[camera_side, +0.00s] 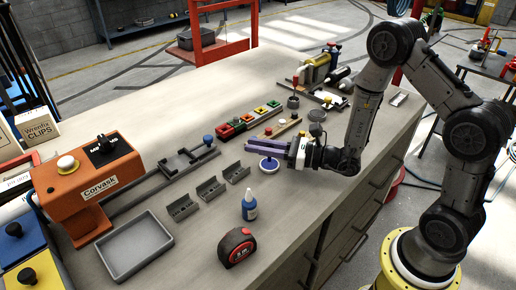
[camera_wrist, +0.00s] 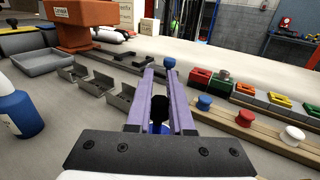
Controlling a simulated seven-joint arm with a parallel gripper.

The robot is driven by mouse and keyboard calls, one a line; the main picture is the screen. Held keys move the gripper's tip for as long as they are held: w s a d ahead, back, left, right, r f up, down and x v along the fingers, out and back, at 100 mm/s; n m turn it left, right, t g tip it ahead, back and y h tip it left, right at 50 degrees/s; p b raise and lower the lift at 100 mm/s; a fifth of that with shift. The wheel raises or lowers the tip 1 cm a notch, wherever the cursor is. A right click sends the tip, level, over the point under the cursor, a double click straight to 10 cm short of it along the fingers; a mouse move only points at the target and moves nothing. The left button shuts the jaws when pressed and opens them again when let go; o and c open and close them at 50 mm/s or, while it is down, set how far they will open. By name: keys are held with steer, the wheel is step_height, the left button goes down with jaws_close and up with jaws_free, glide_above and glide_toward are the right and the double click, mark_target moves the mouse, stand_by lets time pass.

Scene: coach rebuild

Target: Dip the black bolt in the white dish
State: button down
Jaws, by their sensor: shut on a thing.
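My gripper (camera_side: 256,143), with long purple fingers, reaches left over the bench. In the wrist view my gripper (camera_wrist: 159,78) is shut on the black bolt (camera_wrist: 159,107), a dark rounded shape between the fingers. The bolt is hidden in the side view. The white dish (camera_side: 268,170), small and round with a blue middle, sits on the bench just below the fingers. A patch of blue shows under the bolt in the wrist view; most of the dish is hidden there. I cannot tell whether bolt and dish touch.
Several small grey bins (camera_side: 209,188) stand left of the dish. A blue dropper bottle (camera_side: 249,206) and a tape measure (camera_side: 237,247) stand in front. A wooden rail with coloured knobs (camera_wrist: 240,118) lies behind. A grey tray (camera_side: 134,246) and orange machine (camera_side: 88,185) stand far left.

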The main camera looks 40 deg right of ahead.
step_height(320, 180, up, 6)
stand_by(0.7)
stand_by(0.3)
